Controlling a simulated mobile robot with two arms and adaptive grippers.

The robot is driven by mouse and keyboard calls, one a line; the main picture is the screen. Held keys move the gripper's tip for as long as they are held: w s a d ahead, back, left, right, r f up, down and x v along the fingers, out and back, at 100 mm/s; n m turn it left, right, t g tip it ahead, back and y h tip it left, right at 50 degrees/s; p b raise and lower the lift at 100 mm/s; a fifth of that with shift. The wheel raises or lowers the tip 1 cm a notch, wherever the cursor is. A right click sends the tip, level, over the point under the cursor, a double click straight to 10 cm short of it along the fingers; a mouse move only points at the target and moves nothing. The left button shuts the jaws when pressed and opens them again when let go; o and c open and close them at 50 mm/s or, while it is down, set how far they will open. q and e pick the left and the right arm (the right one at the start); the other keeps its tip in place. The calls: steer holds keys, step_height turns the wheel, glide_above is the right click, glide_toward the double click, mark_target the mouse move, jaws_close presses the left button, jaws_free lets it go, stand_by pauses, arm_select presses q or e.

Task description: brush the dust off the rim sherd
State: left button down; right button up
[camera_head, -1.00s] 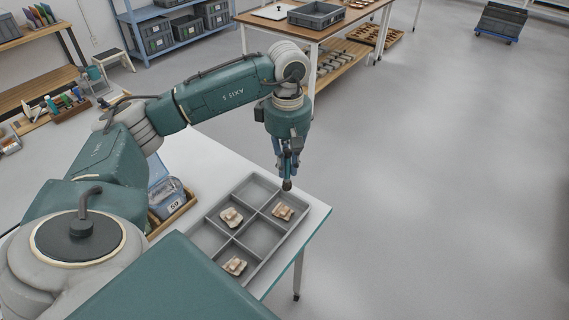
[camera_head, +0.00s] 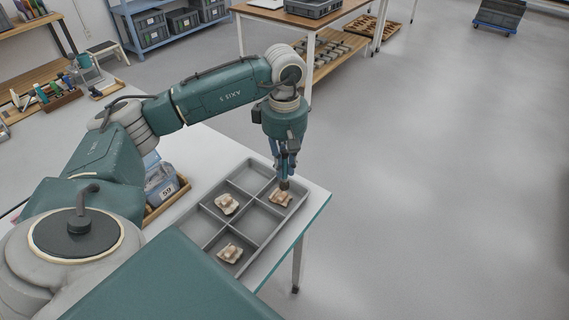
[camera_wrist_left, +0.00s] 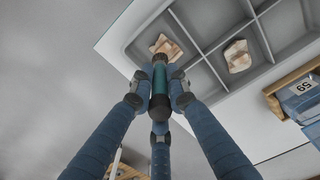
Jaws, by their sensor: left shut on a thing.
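My left gripper (camera_head: 286,165) is shut on a brush (camera_wrist_left: 159,88) with a teal handle and a dark tip, pointing down. In the head view the brush tip is at the sherd (camera_head: 281,198) in the tray's right-hand rear compartment. Whether it touches the sherd I cannot tell. In the left wrist view the tip overlaps this pale brown, light-patched sherd (camera_wrist_left: 172,46). Two similar sherds lie in other compartments, one at the left (camera_head: 227,204) and one at the front (camera_head: 231,253). Which is the rim sherd is not clear. My right gripper is out of view.
The grey divided tray (camera_head: 262,221) lies on a white table (camera_head: 317,204) near its right edge. Its other compartments look empty. A blue-grey bin marked 59 (camera_head: 161,188) stands in a wooden tray to the left. Open floor lies to the right.

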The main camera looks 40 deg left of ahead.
arm_select(q)
steer(key=shift+f+b, duration=0.4)
steer(key=shift+f, duration=0.05)
stand_by(0.4)
steer(key=shift+f, duration=0.1)
steer(key=shift+a+f, duration=0.1)
steer(key=shift+f, duration=0.1)
steer(key=shift+f+b, duration=0.5)
steer(key=shift+b, duration=0.1)
steer(key=shift+s, duration=0.15)
